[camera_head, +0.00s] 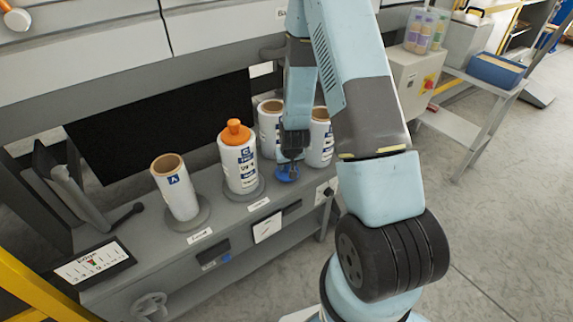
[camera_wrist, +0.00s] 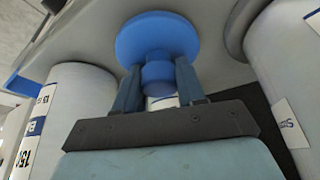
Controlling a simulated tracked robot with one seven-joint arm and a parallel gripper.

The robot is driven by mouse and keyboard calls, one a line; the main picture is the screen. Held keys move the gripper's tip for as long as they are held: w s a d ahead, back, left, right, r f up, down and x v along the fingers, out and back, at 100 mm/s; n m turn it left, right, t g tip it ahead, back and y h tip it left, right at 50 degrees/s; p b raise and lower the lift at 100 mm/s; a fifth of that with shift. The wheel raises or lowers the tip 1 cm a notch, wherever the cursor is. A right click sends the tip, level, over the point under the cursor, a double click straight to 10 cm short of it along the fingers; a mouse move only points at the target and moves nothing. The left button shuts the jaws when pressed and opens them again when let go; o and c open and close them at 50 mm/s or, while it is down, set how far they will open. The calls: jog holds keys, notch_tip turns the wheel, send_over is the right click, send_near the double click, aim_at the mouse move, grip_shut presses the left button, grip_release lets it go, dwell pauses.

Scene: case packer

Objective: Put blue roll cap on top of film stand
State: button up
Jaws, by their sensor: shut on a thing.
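The blue roll cap (camera_head: 288,173) has a round disc and a knob. My gripper (camera_head: 291,154) is shut on the knob, with the disc below the fingers. The wrist view shows the cap (camera_wrist: 157,37) with its knob between the two fingers (camera_wrist: 158,72). The cap is at the shelf's front, right of the orange-capped roll; I cannot tell whether it touches the shelf. A film roll marked A (camera_head: 174,188) stands at the left on a round grey base (camera_head: 190,222). Which part is the film stand is unclear.
A white roll with an orange cap (camera_head: 238,160) stands on another round base. Two more rolls, one left (camera_head: 269,128) and one right (camera_head: 320,138), stand close to my gripper. A tablet (camera_head: 94,262) lies at the shelf's left end. Dark machinery backs the shelf.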

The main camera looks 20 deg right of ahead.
jog(key=o, duration=1.1)
jog(key=shift+r, duration=0.1)
jog(key=w+r+v, duration=0.1)
jog(key=w+v, duration=0.1)
jog(key=v, duration=3.2)
jog(key=shift+t, duration=0.6)
jog(key=s+r, duration=0.4)
jog(key=s, duration=0.2)
jog(key=s+r, duration=0.9)
jog(key=s, duration=0.2)
jog(key=shift+s+d+r, duration=0.25)
jog(key=shift+s+r, duration=0.15)
